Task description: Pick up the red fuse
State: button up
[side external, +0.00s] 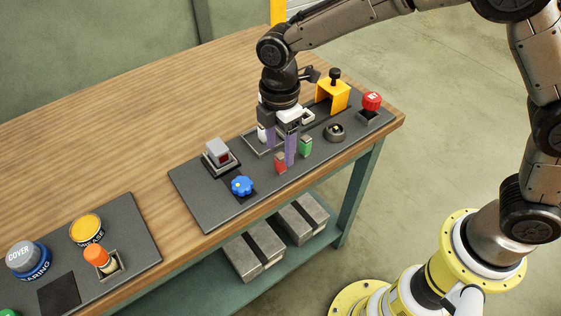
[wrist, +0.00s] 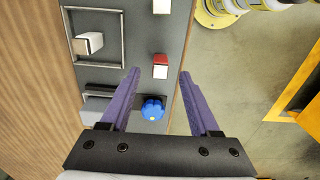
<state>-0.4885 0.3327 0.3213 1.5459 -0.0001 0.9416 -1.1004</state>
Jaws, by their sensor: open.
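The red fuse (side external: 280,163) stands upright on the dark panel, near the panel's front edge. In the wrist view its red and white top (wrist: 160,66) appears between my fingertips, with space on both sides. My gripper (side external: 280,154) points down with its purple fingers apart and empty. In the wrist view my gripper (wrist: 160,74) is spread wide. In the side view the fingers come down just behind and beside the red fuse. The exact height of the tips over the panel is hard to tell.
A green fuse (side external: 305,147) stands just right of the red one. A blue knob (side external: 242,186) is to its left. A framed recess with a white-topped block (wrist: 89,43) lies behind. A yellow bracket (side external: 333,95) and red button (side external: 371,101) are farther right.

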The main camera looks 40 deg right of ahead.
aim_at(281, 155)
jog(key=shift+d+f, duration=0.1)
jog(key=shift+f, duration=1.45)
grip_shut()
